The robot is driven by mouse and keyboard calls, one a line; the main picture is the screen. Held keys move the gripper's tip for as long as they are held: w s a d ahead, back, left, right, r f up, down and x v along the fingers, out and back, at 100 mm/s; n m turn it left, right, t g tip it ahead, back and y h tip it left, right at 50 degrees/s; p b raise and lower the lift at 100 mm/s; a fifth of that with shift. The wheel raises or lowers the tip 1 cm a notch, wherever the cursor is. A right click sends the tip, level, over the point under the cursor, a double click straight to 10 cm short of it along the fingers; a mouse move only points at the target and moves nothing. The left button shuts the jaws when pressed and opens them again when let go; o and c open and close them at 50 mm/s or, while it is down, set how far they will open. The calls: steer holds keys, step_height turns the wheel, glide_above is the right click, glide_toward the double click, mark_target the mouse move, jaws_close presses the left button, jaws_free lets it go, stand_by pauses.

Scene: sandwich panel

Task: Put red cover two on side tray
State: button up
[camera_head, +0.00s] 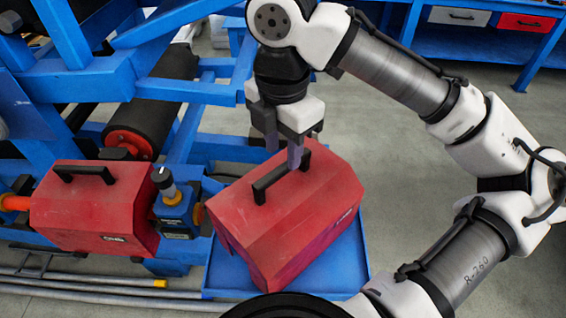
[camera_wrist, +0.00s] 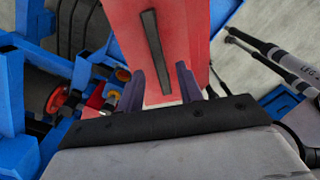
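A red cover with a black handle (camera_head: 290,222) rests at an angle on the blue side tray (camera_head: 345,262). It fills much of the wrist view (camera_wrist: 188,35), with its handle (camera_wrist: 155,52) running away from me. A second red cover (camera_head: 90,218) sits to the left on the blue frame. The pictures do not show which is number two. My gripper (camera_head: 285,155) is just above the far end of the tray cover's handle.
A blue-and-black device (camera_head: 172,205) stands between the two covers. Blue frame beams and a black roller (camera_head: 165,95) lie behind on the left. Grey floor (camera_head: 450,240) is open on the right. A blue bench (camera_head: 465,45) with drawers stands at the back right.

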step_height(320, 180, up, 7)
steer(key=shift+f, duration=0.15)
